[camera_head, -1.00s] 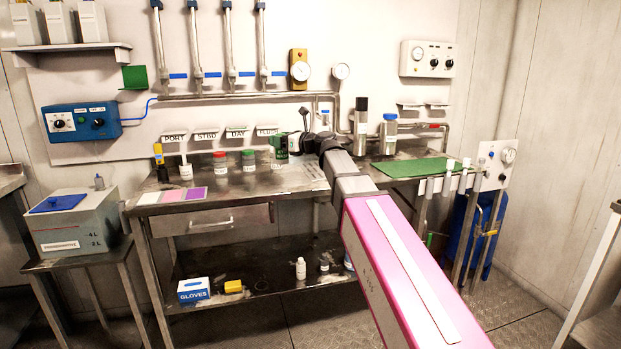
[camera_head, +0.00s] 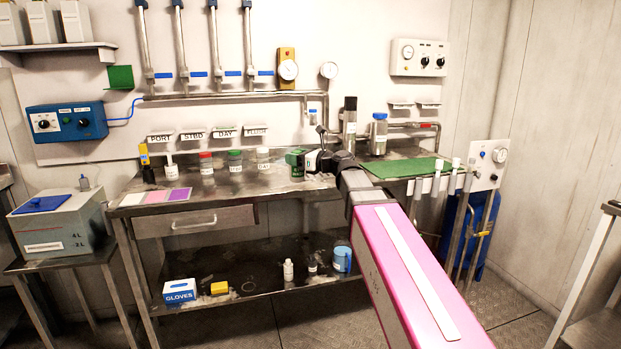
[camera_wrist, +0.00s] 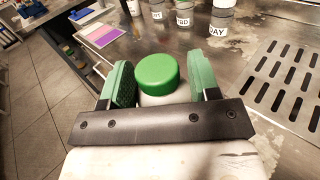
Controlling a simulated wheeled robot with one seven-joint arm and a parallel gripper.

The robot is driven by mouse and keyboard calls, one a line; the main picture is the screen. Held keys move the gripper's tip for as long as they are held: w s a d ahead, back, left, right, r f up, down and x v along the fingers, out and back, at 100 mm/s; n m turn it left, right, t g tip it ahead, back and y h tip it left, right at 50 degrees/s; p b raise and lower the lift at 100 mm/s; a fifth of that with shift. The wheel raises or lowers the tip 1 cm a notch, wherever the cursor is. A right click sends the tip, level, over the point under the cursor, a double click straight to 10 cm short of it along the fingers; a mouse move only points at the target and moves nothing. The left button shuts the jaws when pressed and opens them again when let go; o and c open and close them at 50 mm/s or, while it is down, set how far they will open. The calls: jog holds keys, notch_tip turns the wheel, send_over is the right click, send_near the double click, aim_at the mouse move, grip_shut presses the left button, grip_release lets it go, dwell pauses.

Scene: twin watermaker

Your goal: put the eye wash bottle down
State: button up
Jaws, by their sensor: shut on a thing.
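The eye wash bottle (camera_wrist: 158,75) has a green cap and a white body. In the wrist view it sits between the two green finger pads of my gripper (camera_wrist: 164,82), which is shut on it. In the head view my gripper (camera_head: 306,162) is at the steel bench (camera_head: 228,181), right of the labelled bottles, and my arm hides part of that area. The bottle is over the bench top near its front edge. Its base is hidden, so I cannot tell whether it touches the bench.
Capped sample bottles (camera_head: 235,162) stand to the left on the bench, with coloured cards (camera_head: 160,197) further left. A slotted drain grate (camera_wrist: 285,85) is beside my gripper.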

jog(key=s+d+f, duration=0.5)
jog(key=d+f, duration=0.7)
jog(key=s+d+f+m+t+h, duration=0.1)
jog(key=s+d+f, duration=0.5)
jog(key=d+f, duration=0.5)
jog(key=shift+d+f+t, duration=0.3)
jog(key=shift+d+f, duration=0.1)
jog(key=shift+s+a, duration=0.1)
jog(key=shift+s, duration=0.05)
